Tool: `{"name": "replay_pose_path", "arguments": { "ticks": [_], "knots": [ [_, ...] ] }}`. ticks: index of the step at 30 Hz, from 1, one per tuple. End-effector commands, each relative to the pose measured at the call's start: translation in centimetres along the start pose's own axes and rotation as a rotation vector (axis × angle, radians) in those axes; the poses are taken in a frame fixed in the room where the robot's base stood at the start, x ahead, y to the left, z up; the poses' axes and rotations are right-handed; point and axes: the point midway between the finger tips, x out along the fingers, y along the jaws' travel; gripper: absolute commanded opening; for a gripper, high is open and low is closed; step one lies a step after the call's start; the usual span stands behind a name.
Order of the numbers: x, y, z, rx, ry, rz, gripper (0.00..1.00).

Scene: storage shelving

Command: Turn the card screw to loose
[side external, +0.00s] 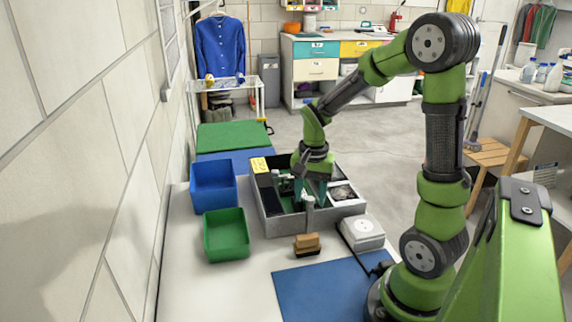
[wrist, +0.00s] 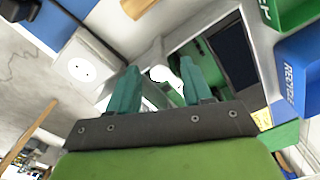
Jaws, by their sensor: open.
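A grey open-topped case (side external: 312,222) stands on the table, with a green board (side external: 290,204) and dark parts inside. My gripper (side external: 316,196) is inside or just above the case, pointing down. In the wrist view my gripper (wrist: 158,76) shows two teal fingers spread apart. A small white part (wrist: 163,74) shows between the fingertips, beside the green board (wrist: 197,68); I cannot tell if they touch it. The card screw itself is too small or hidden to make out in either view.
A blue bin (side external: 214,186) and a green bin (side external: 227,236) stand left of the case. A brown brush-like block (side external: 307,244) lies in front, and a white socket box (side external: 363,234) sits at the right. A blue mat (side external: 322,290) lies clear at the front.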

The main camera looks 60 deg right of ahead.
Motion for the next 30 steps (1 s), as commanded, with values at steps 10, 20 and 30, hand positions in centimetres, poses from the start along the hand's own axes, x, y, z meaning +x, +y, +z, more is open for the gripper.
{"name": "replay_pose_path", "arguments": {
  "ticks": [10,20,30],
  "knots": [
    [0.09,0.01,0.01,0.0,0.0,0.0,0.37],
    [0.06,0.01,0.0,-0.001,0.0,0.0,0.0],
    [0.03,0.01,-0.01,-0.073,-0.001,0.0,0.0]
  ]
}}
